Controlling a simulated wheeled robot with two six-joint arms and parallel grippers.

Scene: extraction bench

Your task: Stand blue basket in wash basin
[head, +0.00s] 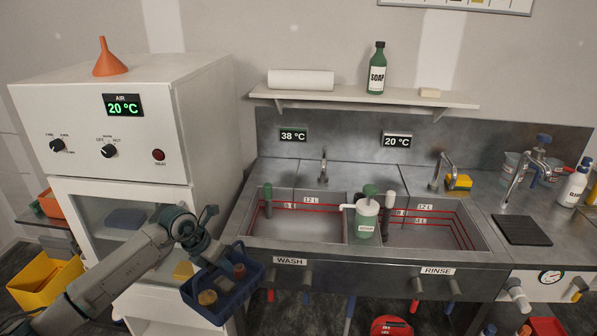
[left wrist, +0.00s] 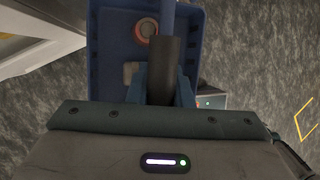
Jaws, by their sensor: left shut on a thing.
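The blue basket (head: 222,309) hangs from my left gripper (head: 217,256) in front of the white cabinet, left of the sink and below its rim. The gripper is shut on the basket's handle. A yellowish round item and a reddish one show inside the basket. The wash basin (head: 295,228), the left sink marked WASH, stands to the right and apart from the basket. My right gripper is not in view.
A soap pump bottle (head: 366,222) stands between the wash basin and the rinse basin (head: 430,235). A green-handled tool (head: 268,200) stands at the wash basin's left side, and a faucet (head: 323,168) is behind it. The white cabinet (head: 150,125) stands close behind my left arm.

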